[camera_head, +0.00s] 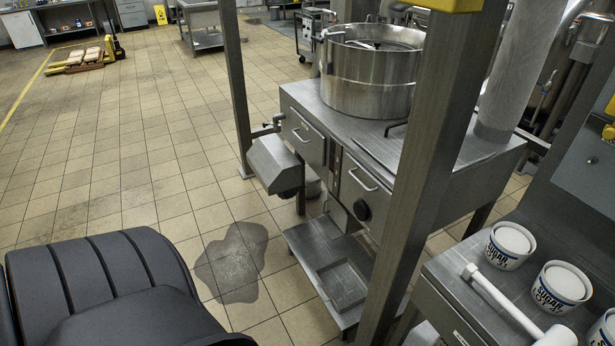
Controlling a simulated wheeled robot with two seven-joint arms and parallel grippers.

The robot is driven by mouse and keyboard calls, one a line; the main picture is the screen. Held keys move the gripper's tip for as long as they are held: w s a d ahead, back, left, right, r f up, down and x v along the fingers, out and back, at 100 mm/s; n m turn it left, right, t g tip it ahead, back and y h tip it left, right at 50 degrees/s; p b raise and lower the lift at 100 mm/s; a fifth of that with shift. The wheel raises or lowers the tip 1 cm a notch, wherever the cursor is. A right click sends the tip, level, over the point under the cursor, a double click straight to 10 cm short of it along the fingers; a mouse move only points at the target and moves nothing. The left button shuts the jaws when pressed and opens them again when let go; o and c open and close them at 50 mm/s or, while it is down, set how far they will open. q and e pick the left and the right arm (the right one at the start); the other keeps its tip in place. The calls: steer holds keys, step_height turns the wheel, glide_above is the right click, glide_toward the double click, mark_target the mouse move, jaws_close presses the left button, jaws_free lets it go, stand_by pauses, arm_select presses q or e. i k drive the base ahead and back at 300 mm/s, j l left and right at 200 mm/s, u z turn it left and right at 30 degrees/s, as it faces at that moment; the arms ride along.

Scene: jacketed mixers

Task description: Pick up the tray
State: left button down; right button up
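No loose tray shows for certain. A shallow metal tray-like pan (343,285) sits on the low shelf under the steel mixer unit (330,140). I cannot tell whether it is loose or part of the shelf. Neither of my grippers is in view.
A large steel kettle (371,85) stands on the mixer unit. Metal posts (425,160) stand in front of it. White sugar tubs (511,246) and a white rod-shaped tool (505,305) are on the right counter. A dark stain (232,262) marks the floor. Tiled floor at left is mostly clear.

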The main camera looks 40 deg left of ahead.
mark_target(346, 287)
steer(key=u, duration=1)
steer(key=i+l+u, duration=0.1)
steer(key=i, duration=0.25)
steer(key=i+l+u, duration=0.1)
steer(key=i, duration=0.25)
